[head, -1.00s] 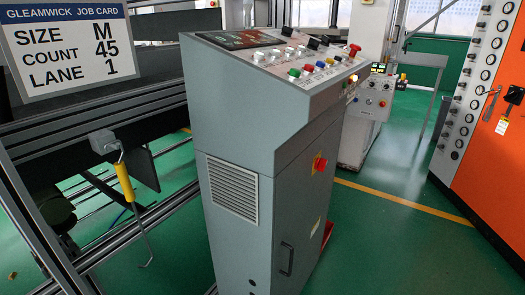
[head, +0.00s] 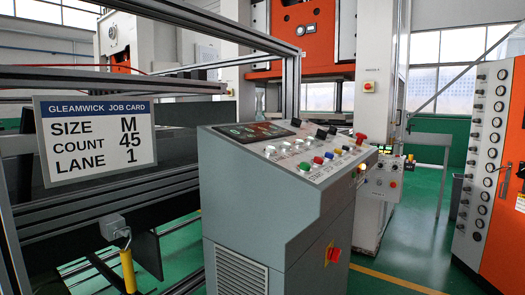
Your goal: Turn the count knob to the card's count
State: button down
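The job card (head: 97,139) hangs at the left on the machine frame and reads SIZE M, COUNT 45, LANE 1. A grey control console (head: 258,205) stands in the middle. Its sloped top has a dark display (head: 252,132) and rows of small coloured and black controls (head: 320,158). The labels are too small to read, and I cannot tell which control is the count knob. A red rotary switch (head: 333,254) sits on a yellow plate on the console's side. My gripper is not in view.
A hook with a yellow handle (head: 127,270) hangs below the card. An orange cabinet (head: 500,200) with a column of round dials stands at the right. A second control box (head: 378,185) is behind the console. Green floor (head: 420,235) lies open between console and cabinet.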

aim_at(320, 135)
jog(key=i+j, duration=0.3)
jog(key=j, duration=0.15)
jog(key=i+j+z, duration=0.1)
jog(key=i+j, duration=0.5)
jog(key=j, duration=0.25)
jog(key=l, duration=0.65)
